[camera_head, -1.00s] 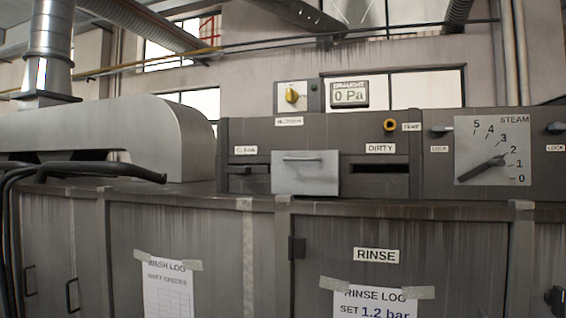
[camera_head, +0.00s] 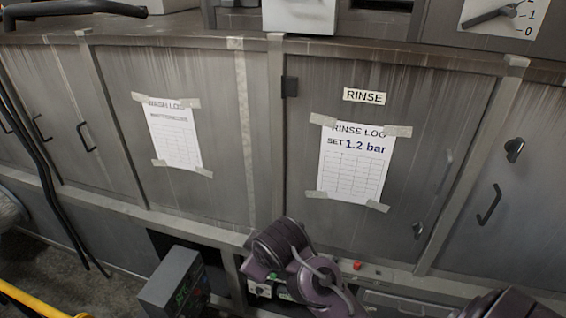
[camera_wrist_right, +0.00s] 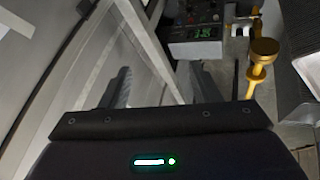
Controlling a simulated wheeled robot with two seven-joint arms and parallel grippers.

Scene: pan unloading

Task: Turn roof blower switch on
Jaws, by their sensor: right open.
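The roof blower switch is not in either current view; the head view now looks down at the cabinet front. Only the lower parts of the upper control panel show at the top, including the steam dial (camera_head: 484,29) with its dark pointer. My right gripper (camera_wrist_right: 160,80) shows in the right wrist view with its two dark fingers apart and nothing between them. A grey cabinet side lies to the left of it. My left gripper is not in view.
The cabinet has a RINSE door with a taped rinse log (camera_head: 355,160) and a wash log (camera_head: 175,135) to its left. A grey box with a green display (camera_head: 175,283) stands low in front. A yellow post (camera_wrist_right: 260,65) rises right of my right gripper.

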